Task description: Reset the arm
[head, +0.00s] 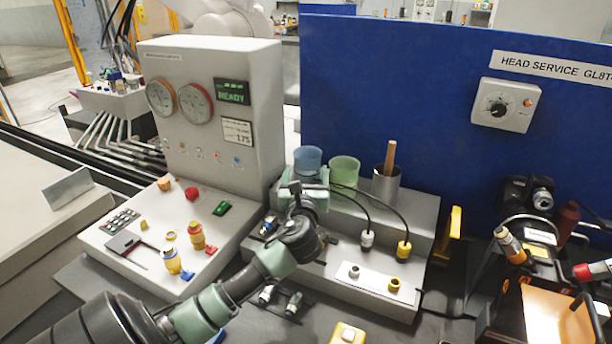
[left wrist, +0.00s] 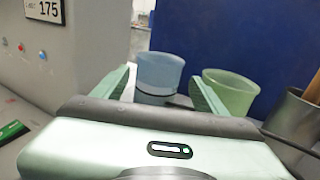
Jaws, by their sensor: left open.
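My left arm comes in from the bottom left in the head view. Its left gripper (head: 305,184) is at the rear grey step, just in front of a blue cup (head: 308,158) and a green cup (head: 344,171). In the left wrist view the two green fingers (left wrist: 160,88) are spread apart. The blue cup (left wrist: 159,72) shows between them, beyond the gripper body; I cannot tell if it is within their reach. The green cup (left wrist: 231,92) stands to the right of the right finger. My right gripper is not in view.
A metal cup (head: 386,186) with a wooden stick stands right of the green cup. Black cables with white and yellow plugs (head: 403,250) hang over the step. A console (head: 215,110) with gauges stands left, a blue panel (head: 400,90) behind. Tools crowd the right.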

